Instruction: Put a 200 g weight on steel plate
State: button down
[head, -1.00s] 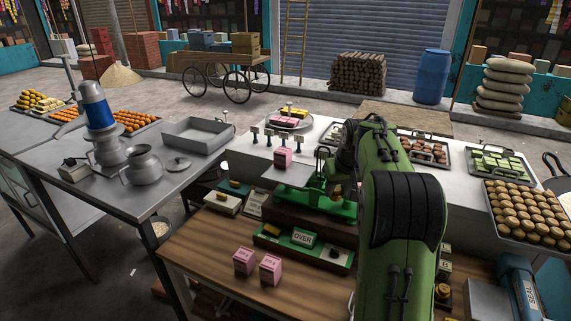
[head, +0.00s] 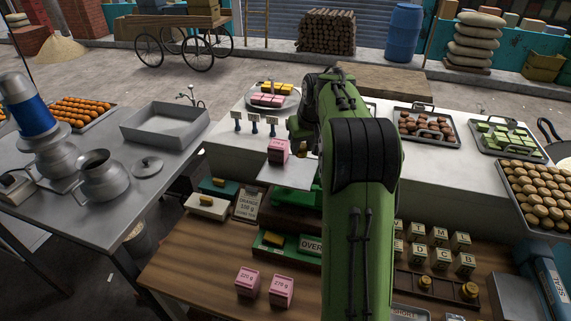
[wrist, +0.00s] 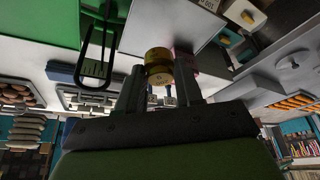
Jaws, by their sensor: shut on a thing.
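My gripper (wrist: 160,85) is shut on a small brass weight (wrist: 158,66), seen in the wrist view; its marking is too small to read. In the head view my gripper end (head: 301,138) is mostly hidden by my green arm, beside the right part of the square steel plate (head: 292,176). The plate sits on a green scale (head: 291,216), largely hidden by my arm. A pink box (head: 277,151) stands on the plate; a pink thing (wrist: 187,62) shows just behind the weight in the wrist view. I cannot tell whether the weight touches the plate.
Two pink boxes (head: 264,288) stand on the wooden table (head: 195,262). A green tray with an OVER sign (head: 311,246) lies before the scale. Brass weights (head: 468,290) sit in a rack at right, near lettered blocks (head: 439,236). Sweets trays (head: 428,128) fill the back counter.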

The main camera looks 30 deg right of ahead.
notch_tip(320, 180, down, 9)
jog(key=shift+f, duration=0.15)
jog(key=shift+s+f, duration=0.1)
jog(key=shift+f, duration=0.15)
jog(key=c, duration=0.8)
grip_release()
jog(key=shift+o, duration=0.3)
